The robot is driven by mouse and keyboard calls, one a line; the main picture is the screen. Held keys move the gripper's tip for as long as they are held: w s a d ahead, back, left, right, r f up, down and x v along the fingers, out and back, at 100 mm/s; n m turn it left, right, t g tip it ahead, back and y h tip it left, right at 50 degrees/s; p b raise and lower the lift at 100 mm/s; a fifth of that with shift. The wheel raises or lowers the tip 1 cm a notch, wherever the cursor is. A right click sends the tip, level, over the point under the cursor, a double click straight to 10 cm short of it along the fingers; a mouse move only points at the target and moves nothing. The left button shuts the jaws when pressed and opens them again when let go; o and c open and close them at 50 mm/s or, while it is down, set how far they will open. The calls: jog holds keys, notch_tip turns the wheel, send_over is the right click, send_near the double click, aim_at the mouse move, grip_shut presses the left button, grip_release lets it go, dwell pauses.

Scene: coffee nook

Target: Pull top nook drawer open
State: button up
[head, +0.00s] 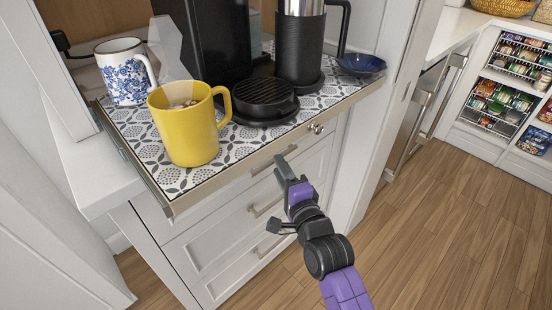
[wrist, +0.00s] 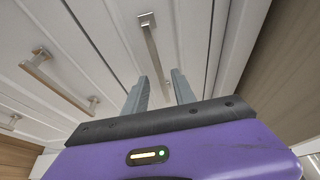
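The top drawer (head: 236,181) sits just below the patterned pull-out shelf and looks shut, its front in line with the drawers below. Its metal bar handle (head: 261,168) runs along the front. My gripper (head: 281,168) is at this handle and covers part of it. In the wrist view, my gripper (wrist: 160,92) is open, its two grey fingers apart. The bar handle (wrist: 152,45) runs lengthwise into the gap between them. I cannot tell whether either finger touches it.
Lower drawers have similar handles (head: 266,205). The patterned shelf (head: 190,187) above holds a yellow mug (head: 185,130), a blue-and-white mug (head: 123,72), a black coffee machine (head: 212,40), a black carafe (head: 300,50) and a blue bowl (head: 360,64). Wooden floor (head: 450,230) is clear to the right.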

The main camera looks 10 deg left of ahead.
jog(key=shift+x, duration=2.05)
jog(key=shift+s, duration=0.1)
grip_shut()
